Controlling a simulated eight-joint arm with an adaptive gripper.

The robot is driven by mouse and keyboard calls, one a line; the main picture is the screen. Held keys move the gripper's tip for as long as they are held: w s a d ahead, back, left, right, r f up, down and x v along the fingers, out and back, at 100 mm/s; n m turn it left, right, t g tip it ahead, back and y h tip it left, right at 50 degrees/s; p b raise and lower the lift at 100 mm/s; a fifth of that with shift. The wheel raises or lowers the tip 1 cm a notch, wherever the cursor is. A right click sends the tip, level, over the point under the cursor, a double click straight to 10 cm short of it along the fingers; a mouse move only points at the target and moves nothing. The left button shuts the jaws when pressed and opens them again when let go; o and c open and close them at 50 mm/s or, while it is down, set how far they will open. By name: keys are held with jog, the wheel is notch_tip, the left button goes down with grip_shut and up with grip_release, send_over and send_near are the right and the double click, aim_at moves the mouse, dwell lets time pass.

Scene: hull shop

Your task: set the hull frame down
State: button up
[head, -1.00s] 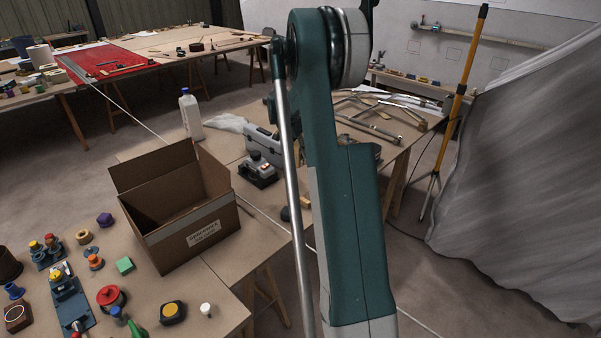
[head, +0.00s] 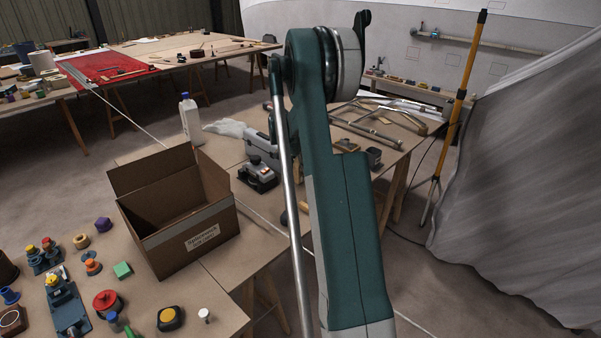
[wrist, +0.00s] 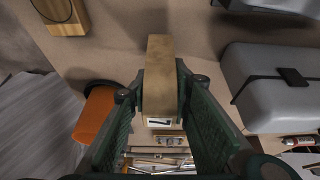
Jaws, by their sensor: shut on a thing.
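In the wrist view my gripper (wrist: 160,97) is shut on the hull frame (wrist: 158,65), a light wooden piece seen nearly end-on between the two green finger pads. A small white label with a dark mark shows at its near end. Most of the frame's shape is hidden by this angle. It is over a brown board surface (wrist: 205,45); I cannot tell whether it touches it. In the head view my arm hides the gripper and the held frame. Curved wooden strips (head: 395,108) lie on the bench behind my arm.
Close to the gripper are a grey case (wrist: 275,82) with a black strap on the right, an orange object (wrist: 95,120) on the left and a wooden block (wrist: 65,15) at upper left. A cardboard box (head: 180,215) and a white bottle (head: 190,118) stand left of my arm.

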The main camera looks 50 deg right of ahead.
jog(key=shift+f, duration=1)
jog(key=shift+f, duration=0.15)
jog(key=o, duration=0.9)
jog(key=p+v, duration=0.2)
jog(key=v, duration=1)
jog(key=shift+r, duration=0.25)
